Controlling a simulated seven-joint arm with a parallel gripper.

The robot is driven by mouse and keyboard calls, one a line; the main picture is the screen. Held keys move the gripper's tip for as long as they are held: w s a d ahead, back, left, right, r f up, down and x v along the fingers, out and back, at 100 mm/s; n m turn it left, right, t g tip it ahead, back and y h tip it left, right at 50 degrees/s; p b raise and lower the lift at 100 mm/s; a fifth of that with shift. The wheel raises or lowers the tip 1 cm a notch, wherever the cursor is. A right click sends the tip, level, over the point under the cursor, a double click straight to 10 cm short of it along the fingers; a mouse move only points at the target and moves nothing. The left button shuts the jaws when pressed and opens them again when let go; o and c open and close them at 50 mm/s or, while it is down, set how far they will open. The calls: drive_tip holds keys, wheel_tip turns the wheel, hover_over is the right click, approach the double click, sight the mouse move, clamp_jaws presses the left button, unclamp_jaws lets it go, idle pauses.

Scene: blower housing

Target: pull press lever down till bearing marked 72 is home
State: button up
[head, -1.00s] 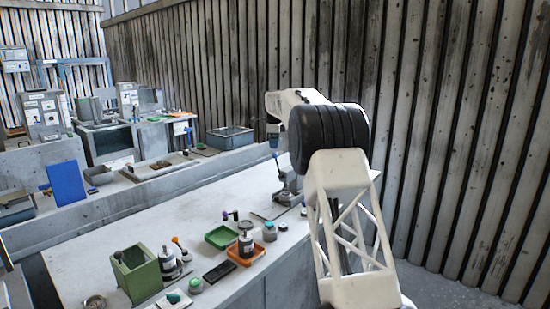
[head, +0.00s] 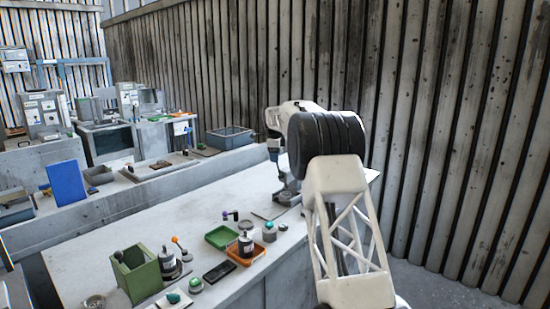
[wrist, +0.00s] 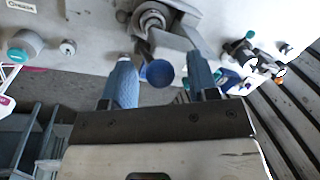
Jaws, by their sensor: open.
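The grey press (head: 287,193) stands at the far right end of the bench and is partly hidden by my arm. In the wrist view its round metal part (wrist: 152,17) shows at the top. A blue round knob (wrist: 158,74), apparently the end of the press lever, lies between my two blue fingers. My gripper (wrist: 158,56) is open, with a gap visible on each side of the knob. In the head view my gripper (head: 273,148) is low beside the press. I cannot make out a bearing marked 72.
A green tray (head: 221,237), an orange tray (head: 246,257) and a green box (head: 135,270) stand along the bench (head: 165,220) with several small parts. The middle of the bench is clear. A ribbed wall (head: 450,130) stands to the right.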

drive_tip(key=shift+w+f, duration=0.1)
drive_tip(key=shift+f, duration=0.4)
drive_tip(key=shift+c, duration=0.3)
clamp_jaws()
